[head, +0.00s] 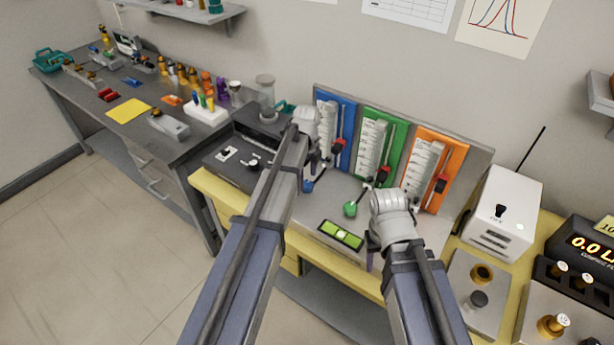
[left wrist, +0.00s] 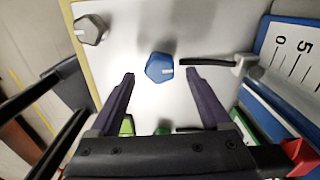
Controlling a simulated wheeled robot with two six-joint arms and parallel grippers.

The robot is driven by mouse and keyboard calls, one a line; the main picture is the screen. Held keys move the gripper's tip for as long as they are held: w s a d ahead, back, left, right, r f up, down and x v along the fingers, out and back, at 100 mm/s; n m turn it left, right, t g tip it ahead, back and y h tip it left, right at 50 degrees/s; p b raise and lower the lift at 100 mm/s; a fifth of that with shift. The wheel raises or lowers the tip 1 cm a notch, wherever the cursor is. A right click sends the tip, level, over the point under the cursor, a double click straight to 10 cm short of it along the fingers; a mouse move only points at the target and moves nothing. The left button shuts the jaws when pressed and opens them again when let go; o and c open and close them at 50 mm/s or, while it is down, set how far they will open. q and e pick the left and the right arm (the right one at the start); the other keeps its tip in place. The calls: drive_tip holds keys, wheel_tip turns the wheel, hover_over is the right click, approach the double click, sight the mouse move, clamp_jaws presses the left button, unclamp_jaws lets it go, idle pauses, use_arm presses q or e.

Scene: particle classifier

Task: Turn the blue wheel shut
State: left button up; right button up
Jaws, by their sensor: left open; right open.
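The blue wheel (left wrist: 159,68) is a small faceted blue knob with a white mark, on the pale panel in the left wrist view. In the head view the blue wheel (head: 309,186) shows just right of my left arm, below the blue gauge panel (head: 345,113). My left gripper (left wrist: 160,77) is open, its fingertips on either side of the wheel as seen from above, with a gap on each side; I cannot tell how far above the panel they are. In the head view my left arm mostly hides it. My right gripper (head: 373,243) is open, near the panel's front.
A green wheel (head: 350,208) stands below the green gauge panel (head: 382,140). A grey knob (left wrist: 90,29) sits beside the blue wheel. A white box with an antenna (head: 503,215) stands to the right.

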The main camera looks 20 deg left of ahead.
sight(307, 184)
use_arm(q)
wheel_tip(307, 184, up, 6)
drive_tip(key=p, duration=0.5)
drive_tip(key=shift+f, duration=0.1)
drive_tip(key=shift+s, duration=0.1)
drive_tip(key=s+d+n, duration=0.6)
drive_tip(key=s+n, duration=0.2)
drive_tip(key=s, duration=0.4)
drive_tip(key=s+d+n+y, duration=0.1)
drive_tip(key=s+d+n, duration=0.6)
drive_tip(key=s, duration=0.5)
drive_tip(key=n, duration=0.2)
drive_tip(key=shift+s+d+n, duration=0.15)
drive_tip(key=shift+n, duration=0.15)
drive_tip(key=shift+c, duration=0.2)
